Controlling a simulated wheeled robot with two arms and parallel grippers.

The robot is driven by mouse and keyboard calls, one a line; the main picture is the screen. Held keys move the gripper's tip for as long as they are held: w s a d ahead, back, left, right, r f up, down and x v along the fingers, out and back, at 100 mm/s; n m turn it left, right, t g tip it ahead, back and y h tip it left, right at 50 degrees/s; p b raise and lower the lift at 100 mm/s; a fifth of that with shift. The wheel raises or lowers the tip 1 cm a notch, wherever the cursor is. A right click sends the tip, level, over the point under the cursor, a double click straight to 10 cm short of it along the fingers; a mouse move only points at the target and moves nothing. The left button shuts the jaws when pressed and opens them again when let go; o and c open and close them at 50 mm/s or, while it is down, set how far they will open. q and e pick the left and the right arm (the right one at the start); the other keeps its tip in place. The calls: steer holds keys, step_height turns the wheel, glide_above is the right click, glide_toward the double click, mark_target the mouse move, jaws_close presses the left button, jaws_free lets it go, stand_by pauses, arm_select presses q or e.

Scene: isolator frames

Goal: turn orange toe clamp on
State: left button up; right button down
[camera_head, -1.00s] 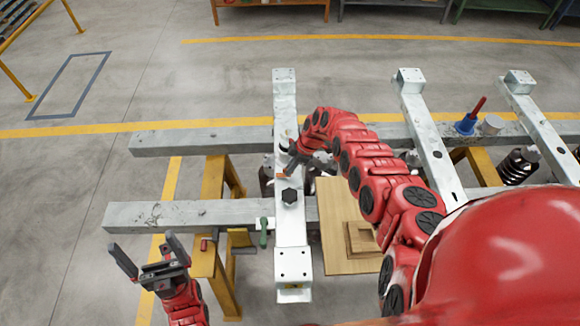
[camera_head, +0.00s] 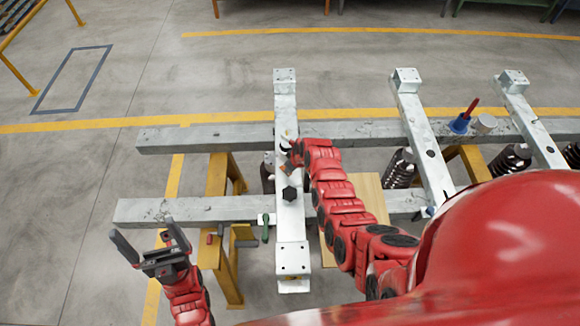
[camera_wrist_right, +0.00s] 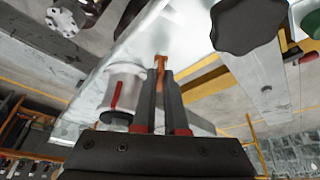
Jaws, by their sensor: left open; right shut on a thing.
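The orange toe clamp (camera_wrist_right: 160,63) shows in the right wrist view as a small orange piece at my right fingertips, against a pale metal beam. My right gripper (camera_wrist_right: 162,82) is shut on it, with the two dark fingers close together. In the head view my right gripper (camera_head: 288,160) is at the upper middle of the leftmost crossbeam (camera_head: 285,110), mostly hidden by my red wrist; the clamp is too small to make out clearly there. My left gripper (camera_head: 146,238) is open and empty, left of the frame.
A black knob (camera_head: 289,194) stands on the same beam, near my right gripper. A green-handled clamp (camera_head: 265,228) is beside the beam's near part. A red-handled part (camera_wrist_right: 115,95) is beside my fingers. A blue-and-red tool (camera_head: 463,120) stands on the rear rail.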

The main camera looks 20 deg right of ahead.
steer(key=shift+a+f+m+h+b, duration=0.15)
steer(key=shift+m+h+b, duration=0.25)
steer(key=shift+m, duration=0.5)
steer(key=m+h+b, duration=0.1)
steer(key=m+b, duration=0.3)
steer(key=shift+a+f+t+b, duration=0.1)
steer(key=shift+t+b, duration=0.2)
steer(key=shift+m+h+b, duration=0.4)
steer(key=shift+m+b, duration=0.2)
steer(key=shift+b, duration=0.1)
steer(key=shift+r+m+b, duration=0.25)
steer(key=shift+m+b, duration=0.25)
steer(key=shift+b, duration=0.1)
steer(key=shift+h, duration=0.3)
steer(key=c, duration=1)
jaws_free()
steer(key=shift+o, duration=0.2)
steer(key=shift+r, duration=0.1)
